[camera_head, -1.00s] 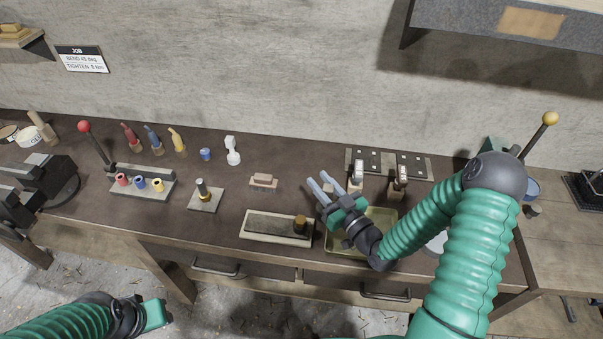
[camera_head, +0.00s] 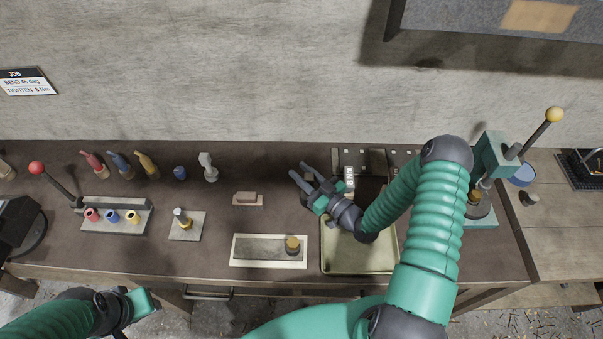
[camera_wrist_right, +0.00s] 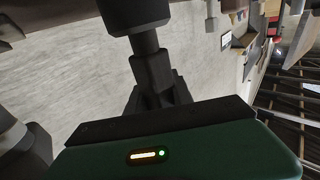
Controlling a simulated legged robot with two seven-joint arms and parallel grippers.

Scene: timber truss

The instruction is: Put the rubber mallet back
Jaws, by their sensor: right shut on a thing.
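My right gripper (camera_head: 299,170) is over the bench, behind and left of the yellowish tray, with its grey fingers pointing up and left. In the right wrist view it is shut on a dark thing (camera_wrist_right: 146,42) with a thick rounded end, which I take to be the rubber mallet. Its full shape is hidden, and it does not show clearly in the head view. My left gripper (camera_head: 146,302) is low at the left in front of the bench; its jaw opening is unclear.
The tray (camera_head: 357,268) looks empty where visible. Left of it are a pale board with a round knob (camera_head: 268,251) and a small brown block (camera_head: 247,197). A slotted rack (camera_head: 378,155) is partly behind my right arm. A lever press (camera_head: 493,160) stands right.

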